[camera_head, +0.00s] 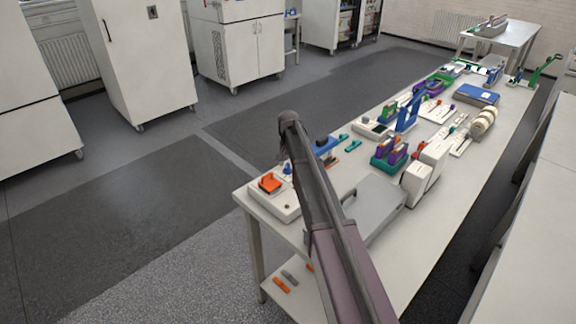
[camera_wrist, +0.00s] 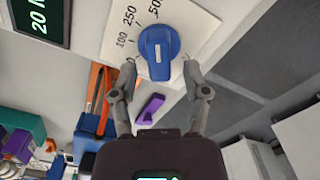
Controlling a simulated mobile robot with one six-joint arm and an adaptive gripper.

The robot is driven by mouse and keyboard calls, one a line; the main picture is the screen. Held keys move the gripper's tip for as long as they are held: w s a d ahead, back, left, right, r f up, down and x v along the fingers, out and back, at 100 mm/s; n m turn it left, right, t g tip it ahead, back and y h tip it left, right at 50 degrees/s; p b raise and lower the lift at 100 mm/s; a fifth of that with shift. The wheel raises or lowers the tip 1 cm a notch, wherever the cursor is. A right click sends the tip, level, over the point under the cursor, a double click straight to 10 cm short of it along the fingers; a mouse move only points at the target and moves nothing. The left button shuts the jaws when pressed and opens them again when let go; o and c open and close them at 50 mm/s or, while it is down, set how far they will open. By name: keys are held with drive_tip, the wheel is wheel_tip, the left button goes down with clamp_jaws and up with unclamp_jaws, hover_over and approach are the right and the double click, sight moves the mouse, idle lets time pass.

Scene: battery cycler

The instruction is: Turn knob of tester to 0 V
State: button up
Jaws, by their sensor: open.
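In the wrist view, the tester's blue round knob (camera_wrist: 159,52) sits on a pale dial plate (camera_wrist: 196,32) with printed numbers, among them 100 and 250. A raised bar crosses the knob, with a small pale mark on it. I cannot read a 0 V label. The dark display (camera_wrist: 42,14) with pale green characters is at the upper left. My gripper (camera_wrist: 161,76) is open, its two fingertips on either side of the knob's lower edge, with no clear grip on it. In the head view my arm hides the gripper and the knob cannot be made out.
In the wrist view, an orange bar (camera_wrist: 95,88) and a purple piece (camera_wrist: 150,108) lie near the fingers. In the head view, a white box with an orange part (camera_head: 269,183) stands at the table's near left corner. Several devices crowd the long table; grey floor is open to its left.

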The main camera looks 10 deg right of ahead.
sight(283, 172)
clamp_jaws()
drive_tip(key=shift+a+n, duration=0.1)
drive_tip(key=shift+n, duration=0.3)
drive_tip(key=n, duration=0.5)
drive_tip(key=shift+a, duration=0.35)
drive_tip(key=n, duration=0.5)
drive_tip(key=shift+s+a+n, duration=0.1)
drive_tip(key=shift+a+n, duration=0.2)
drive_tip(key=shift+a, duration=0.05)
drive_tip(key=n, duration=0.6)
drive_tip(key=shift+s+a, duration=0.3)
drive_tip(key=shift+s, duration=0.05)
drive_tip(key=n, duration=0.3)
drive_tip(key=s+n, duration=0.1)
drive_tip(key=n, duration=0.2)
drive_tip(key=shift+a, duration=0.1)
drive_tip(key=shift+n, duration=0.4)
